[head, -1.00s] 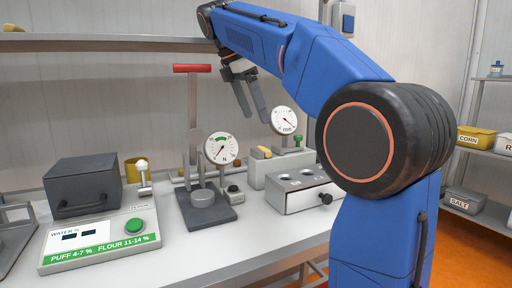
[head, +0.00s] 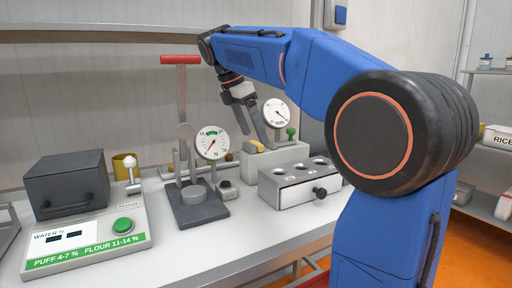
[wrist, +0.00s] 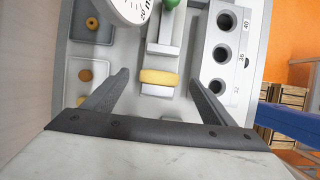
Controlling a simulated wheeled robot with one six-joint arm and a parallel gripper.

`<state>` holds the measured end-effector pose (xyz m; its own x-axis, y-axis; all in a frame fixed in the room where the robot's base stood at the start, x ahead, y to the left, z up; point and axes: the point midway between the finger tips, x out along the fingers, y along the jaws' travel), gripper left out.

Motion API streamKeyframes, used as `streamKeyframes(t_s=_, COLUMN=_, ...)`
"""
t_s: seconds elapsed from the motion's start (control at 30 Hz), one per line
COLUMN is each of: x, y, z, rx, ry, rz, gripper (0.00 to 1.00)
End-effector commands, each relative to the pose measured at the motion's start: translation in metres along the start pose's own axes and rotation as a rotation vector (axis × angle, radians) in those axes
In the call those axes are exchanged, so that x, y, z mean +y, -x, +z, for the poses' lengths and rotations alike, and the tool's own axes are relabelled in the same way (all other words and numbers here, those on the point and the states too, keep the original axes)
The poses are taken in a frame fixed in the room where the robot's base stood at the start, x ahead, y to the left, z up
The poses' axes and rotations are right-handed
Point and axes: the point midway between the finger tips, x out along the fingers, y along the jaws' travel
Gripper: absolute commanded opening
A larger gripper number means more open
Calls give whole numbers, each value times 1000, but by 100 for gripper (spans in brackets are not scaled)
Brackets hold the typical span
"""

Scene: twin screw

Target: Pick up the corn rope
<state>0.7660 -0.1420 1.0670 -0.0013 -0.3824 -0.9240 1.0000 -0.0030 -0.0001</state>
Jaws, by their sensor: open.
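The corn rope (wrist: 159,77) is a short, thick yellow piece in the wrist view. It lies crosswise on a pale block of the gauge stand (wrist: 163,47), between my fingers in the picture. My gripper (wrist: 158,80) is open, with one finger on each side of the rope and nothing held. In the head view my gripper (head: 256,132) points down over the gauge stand, with a bit of yellow (head: 257,146) by its fingertips. I cannot tell how far above the rope the fingertips are.
A dial gauge (head: 275,113) rises just behind my gripper. A block with numbered holes (head: 296,187) stands to the right. A lever press with a dial (head: 211,142) stands to the left, and a moisture meter (head: 88,235) farther left. The front of the bench (head: 215,247) is clear.

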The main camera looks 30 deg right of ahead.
Motion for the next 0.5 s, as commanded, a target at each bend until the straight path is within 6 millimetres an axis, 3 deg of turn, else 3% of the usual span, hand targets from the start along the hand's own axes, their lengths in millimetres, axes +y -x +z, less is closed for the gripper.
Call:
streamKeyframes(t_s=0.2, x=0, y=-26, z=-2, rx=0, ry=-1, rz=-1, gripper=78)
streamKeyframes(t_s=0.5, x=0, y=-31, z=-2, rx=0, ry=-1, rz=0, gripper=78)
